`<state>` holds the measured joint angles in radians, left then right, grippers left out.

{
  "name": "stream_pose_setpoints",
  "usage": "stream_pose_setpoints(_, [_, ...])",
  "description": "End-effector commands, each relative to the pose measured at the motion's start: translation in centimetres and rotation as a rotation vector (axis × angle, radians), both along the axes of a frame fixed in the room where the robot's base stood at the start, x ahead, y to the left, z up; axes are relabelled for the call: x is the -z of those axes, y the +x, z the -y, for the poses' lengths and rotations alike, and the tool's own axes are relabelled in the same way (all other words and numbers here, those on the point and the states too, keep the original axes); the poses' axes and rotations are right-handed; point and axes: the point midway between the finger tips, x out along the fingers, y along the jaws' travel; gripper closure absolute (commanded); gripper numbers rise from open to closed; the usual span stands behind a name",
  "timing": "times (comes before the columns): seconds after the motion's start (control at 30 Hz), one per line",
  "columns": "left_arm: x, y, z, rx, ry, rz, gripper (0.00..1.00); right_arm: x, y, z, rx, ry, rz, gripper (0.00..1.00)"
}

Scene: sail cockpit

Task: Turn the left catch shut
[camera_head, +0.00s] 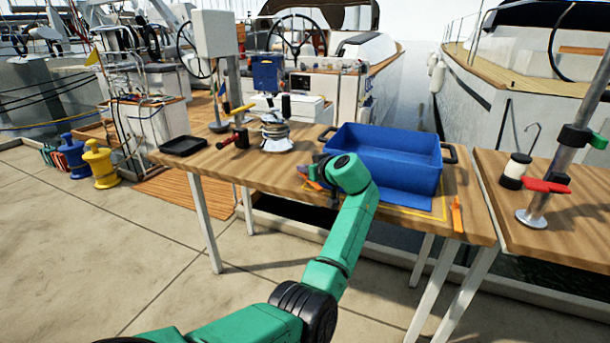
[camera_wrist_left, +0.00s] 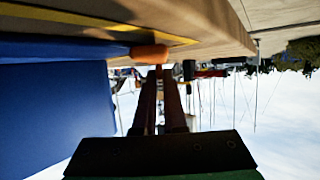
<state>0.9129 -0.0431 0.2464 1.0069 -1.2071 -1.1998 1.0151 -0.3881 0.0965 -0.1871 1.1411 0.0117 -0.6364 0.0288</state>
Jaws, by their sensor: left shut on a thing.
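The blue bin (camera_head: 385,165) stands on the wooden table, inside a yellow outline. The left catch (camera_head: 309,174) is orange and sits at the bin's left front corner, partly hidden by my left gripper (camera_head: 322,178). In the left wrist view, the orange catch (camera_wrist_left: 149,52) lies at the fingertips of my left gripper (camera_wrist_left: 160,72), beside the blue part. The fingers are close together and shut on it; the exact grip is hard to see. The right catch (camera_head: 456,214), also orange, stands at the bin's right front. My right gripper is out of view.
A winch (camera_head: 275,134), a red-handled tool (camera_head: 234,140) and a black tray (camera_head: 184,146) are on the table left of the bin. A second table (camera_head: 560,215) at the right bears a metal post (camera_head: 562,145) with a red lever. The table's front edge is near my arm.

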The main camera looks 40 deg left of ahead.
Motion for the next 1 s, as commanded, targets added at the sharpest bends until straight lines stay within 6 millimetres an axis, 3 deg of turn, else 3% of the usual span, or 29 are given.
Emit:
stream_pose_setpoints(0.47, [0.2,-0.02,-0.01,-0.015,-0.004,-0.004,1.0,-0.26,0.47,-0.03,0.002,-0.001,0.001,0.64])
stream_pose_setpoints(0.5, [0.2,-0.02,-0.01,-0.014,-0.004,-0.003,0.8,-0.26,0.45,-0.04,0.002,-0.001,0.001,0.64])
stream_pose_setpoints(0.57, [0.17,-0.02,-0.01,-0.014,-0.004,-0.003,0.61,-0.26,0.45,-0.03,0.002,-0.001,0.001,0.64])
stream_pose_setpoints(0.87, [0.04,-0.01,0.03,-0.014,-0.001,-0.002,0.61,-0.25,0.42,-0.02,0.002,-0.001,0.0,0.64])
stream_pose_setpoints(1.0, [-0.38,-0.3,0.96,-0.013,0.0,0.0,0.61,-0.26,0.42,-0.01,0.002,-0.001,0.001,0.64])
